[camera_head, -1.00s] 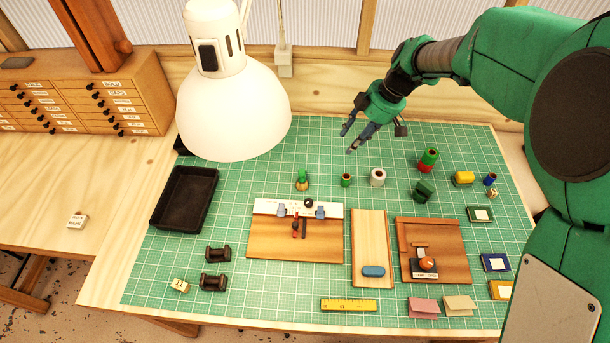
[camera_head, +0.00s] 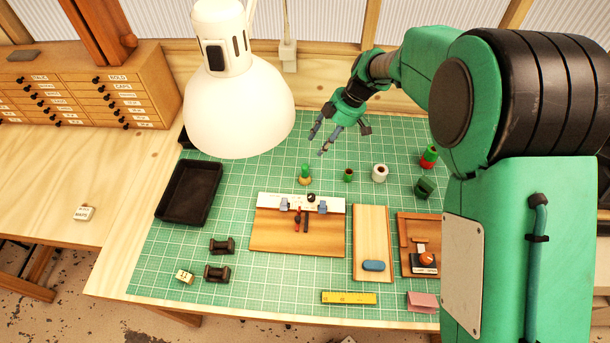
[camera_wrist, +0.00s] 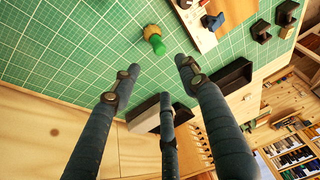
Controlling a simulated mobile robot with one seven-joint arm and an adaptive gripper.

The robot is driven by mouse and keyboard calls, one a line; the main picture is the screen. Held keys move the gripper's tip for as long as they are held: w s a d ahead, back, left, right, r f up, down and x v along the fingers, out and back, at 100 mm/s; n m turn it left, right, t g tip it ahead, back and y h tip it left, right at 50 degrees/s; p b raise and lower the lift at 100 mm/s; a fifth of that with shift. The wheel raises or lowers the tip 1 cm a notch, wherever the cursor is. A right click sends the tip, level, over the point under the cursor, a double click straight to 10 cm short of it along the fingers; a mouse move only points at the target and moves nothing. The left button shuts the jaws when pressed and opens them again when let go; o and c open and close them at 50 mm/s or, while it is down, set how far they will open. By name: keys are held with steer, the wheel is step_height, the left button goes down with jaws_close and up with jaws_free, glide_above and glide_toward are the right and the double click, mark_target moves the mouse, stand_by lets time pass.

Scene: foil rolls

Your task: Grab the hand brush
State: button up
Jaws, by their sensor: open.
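The hand brush, as far as I can tell, is the small upright piece with a green handle and a tan round base (camera_head: 305,175). It stands on the green cutting mat (camera_head: 225,280), behind the wooden board with the white strip. It also shows in the wrist view (camera_wrist: 153,38), beyond my fingertips and apart from them. My gripper (camera_head: 318,143) is above the back of the mat, behind and slightly right of the brush. Its fingers (camera_wrist: 158,72) are spread open with nothing between them.
A white lamp (camera_head: 240,105) hangs left of my gripper. A wooden board (camera_head: 295,240) lies in front, and a black tray (camera_head: 160,205) is at the left. My arm hides the mat's right side.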

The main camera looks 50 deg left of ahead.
glide_above(306, 166)
steer(key=w+d, duration=0.1)
steer(key=w, duration=0.1)
step_height(306, 166, down, 7)
steer(key=shift+d+f+p, duration=0.15)
steer(key=shift+f+p, duration=0.05)
steer(key=shift+p, duration=0.15)
steer(key=shift+s+f, duration=0.1)
steer(key=shift+s, duration=0.05)
steer(key=shift+p+x, duration=0.55)
steer(key=shift+x, duration=2)
jaws_close()
